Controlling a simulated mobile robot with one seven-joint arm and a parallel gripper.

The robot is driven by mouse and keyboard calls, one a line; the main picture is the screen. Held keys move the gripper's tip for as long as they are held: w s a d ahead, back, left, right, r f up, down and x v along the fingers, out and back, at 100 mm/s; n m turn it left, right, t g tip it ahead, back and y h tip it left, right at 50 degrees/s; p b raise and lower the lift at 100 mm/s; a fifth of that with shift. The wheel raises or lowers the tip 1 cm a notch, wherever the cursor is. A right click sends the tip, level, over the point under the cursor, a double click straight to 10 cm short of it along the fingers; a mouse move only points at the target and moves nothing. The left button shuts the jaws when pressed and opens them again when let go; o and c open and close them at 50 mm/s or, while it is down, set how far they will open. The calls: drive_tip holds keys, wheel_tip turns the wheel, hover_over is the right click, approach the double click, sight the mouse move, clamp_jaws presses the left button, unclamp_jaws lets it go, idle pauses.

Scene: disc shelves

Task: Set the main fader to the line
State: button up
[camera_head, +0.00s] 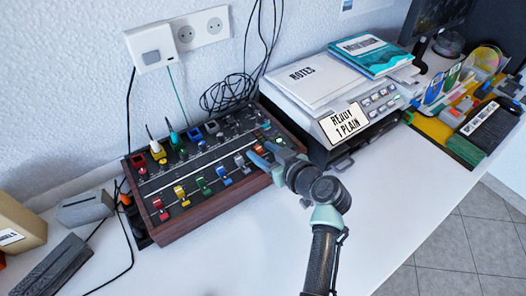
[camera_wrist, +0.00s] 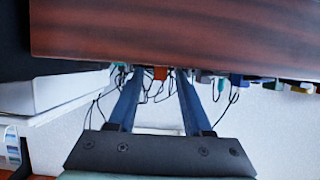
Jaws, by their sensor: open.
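The mixer (camera_head: 190,215) is a dark box with wooden sides against the wall. A row of fader caps runs along its front: red (camera_head: 164,215), yellow (camera_head: 181,196), green (camera_head: 203,187), blue (camera_head: 224,177) and grey (camera_head: 241,161). A pale line (camera_head: 185,177) crosses the panel behind them. My gripper (camera_head: 262,153) is open over the mixer's right end and hides part of it. In the wrist view, an orange-red cap (camera_wrist: 160,73) shows between the open fingertips, apart from both, beyond the wooden side (camera_wrist: 170,30). I cannot tell for sure which cap is the main fader.
A grey machine (camera_head: 365,105) with a sign, papers and a teal book (camera_head: 370,52) stands close on the right. Plugs and knobs stand at the mixer's back, with loose cables (camera_head: 232,92) behind. A grey block (camera_head: 85,208) lies left. The front table is clear.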

drive_tip(key=shift+w, duration=0.1)
clamp_jaws()
idle(1.4)
